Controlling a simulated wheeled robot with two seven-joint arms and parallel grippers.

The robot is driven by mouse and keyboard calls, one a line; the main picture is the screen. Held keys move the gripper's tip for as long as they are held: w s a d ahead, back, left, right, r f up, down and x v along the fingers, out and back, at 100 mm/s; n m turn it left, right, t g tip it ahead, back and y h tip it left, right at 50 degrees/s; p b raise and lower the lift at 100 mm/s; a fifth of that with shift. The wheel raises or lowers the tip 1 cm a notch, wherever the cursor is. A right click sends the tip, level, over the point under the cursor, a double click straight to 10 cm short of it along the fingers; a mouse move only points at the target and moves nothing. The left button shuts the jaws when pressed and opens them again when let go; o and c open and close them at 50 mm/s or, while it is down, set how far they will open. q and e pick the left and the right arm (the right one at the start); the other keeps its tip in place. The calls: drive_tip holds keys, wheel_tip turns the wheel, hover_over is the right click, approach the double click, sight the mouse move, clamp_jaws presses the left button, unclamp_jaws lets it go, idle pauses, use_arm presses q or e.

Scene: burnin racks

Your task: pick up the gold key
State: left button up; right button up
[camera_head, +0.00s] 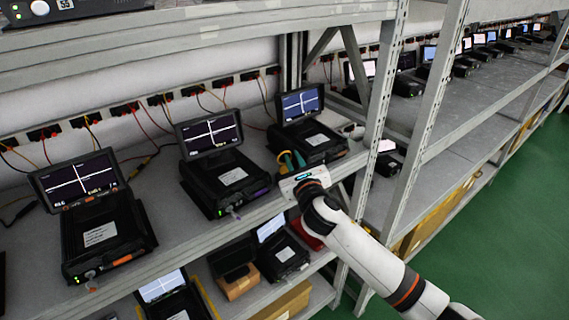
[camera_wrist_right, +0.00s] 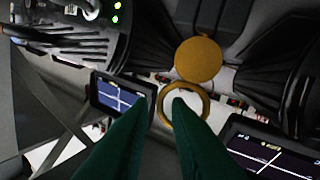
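The gold key shows in the right wrist view as a round gold disc (camera_wrist_right: 198,60) with a gold ring (camera_wrist_right: 185,107) beside it. In the head view a small gold patch (camera_head: 282,166) beside the fingers appears to be the same thing. My right gripper (camera_head: 293,159) is at the shelf's front edge, by the front of the rightmost near device. In the wrist view its green fingers (camera_wrist_right: 160,104) stand apart with a gap between the tips. The right fingertip overlaps the ring in the picture; contact cannot be told. My left gripper is out of view.
Black devices with lit screens stand on the shelf: one at left (camera_head: 98,232), one in the middle (camera_head: 228,184), one (camera_head: 310,142) beside my right gripper. A grey upright post (camera_head: 380,85) stands just right of it. Cables run behind. More devices sit on the lower shelf (camera_head: 312,300).

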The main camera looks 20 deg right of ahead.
sight(291, 155)
drive_tip(key=shift+w+r, duration=0.1)
drive_tip(key=shift+w, duration=0.2)
drive_tip(key=shift+w+f+p, duration=0.2)
drive_tip(key=shift+w+p, duration=0.55)
drive_tip(key=shift+w, duration=1.6)
drive_tip(key=shift+d, duration=0.1)
drive_tip(key=shift+s, duration=0.1)
clamp_jaws()
